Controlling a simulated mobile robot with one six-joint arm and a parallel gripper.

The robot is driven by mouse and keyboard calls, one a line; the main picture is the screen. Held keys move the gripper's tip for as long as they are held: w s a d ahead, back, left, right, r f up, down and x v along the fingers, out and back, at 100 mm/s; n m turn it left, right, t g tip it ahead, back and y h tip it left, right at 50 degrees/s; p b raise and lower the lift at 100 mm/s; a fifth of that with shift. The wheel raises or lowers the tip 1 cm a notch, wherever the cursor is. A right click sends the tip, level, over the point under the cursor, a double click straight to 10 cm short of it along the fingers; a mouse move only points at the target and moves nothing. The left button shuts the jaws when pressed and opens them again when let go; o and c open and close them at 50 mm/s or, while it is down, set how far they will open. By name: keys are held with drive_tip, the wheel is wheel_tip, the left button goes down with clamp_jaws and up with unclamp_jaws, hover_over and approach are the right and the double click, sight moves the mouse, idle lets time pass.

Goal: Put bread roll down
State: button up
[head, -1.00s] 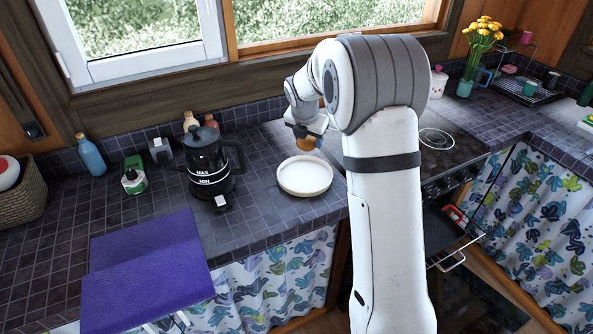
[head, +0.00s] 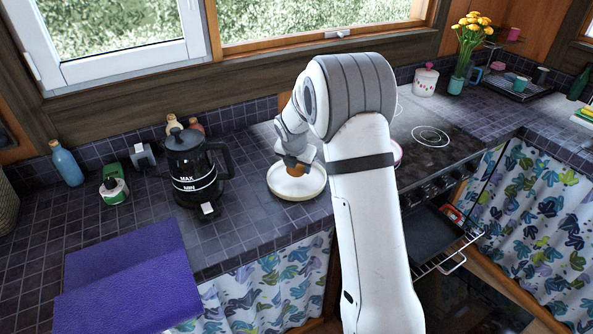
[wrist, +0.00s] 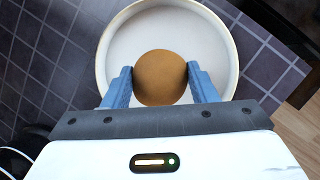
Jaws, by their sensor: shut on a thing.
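The bread roll (wrist: 160,78) is round and brown, and it also shows in the head view (head: 295,170). My gripper (wrist: 161,84) is shut on it, with a blue finger on each side. In the head view my gripper (head: 294,164) is over the white round dish (head: 290,192). The wrist view looks down into the dish (wrist: 103,60), with the roll inside its outline. I cannot tell whether the roll touches the dish floor.
A black kettle (head: 190,168) stands left of the dish on the dark tiled counter (head: 235,232). A purple folded cloth or mat (head: 130,275) lies at the front left. The stove top (head: 430,145) is to the right. A drawer-like tray (head: 440,240) sticks out below it.

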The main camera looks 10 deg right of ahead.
drive_tip(key=shift+f, duration=1.3)
drive_tip(key=shift+f, duration=0.15)
drive_tip(key=o, duration=1)
drive_tip(key=shift+c, duration=0.2)
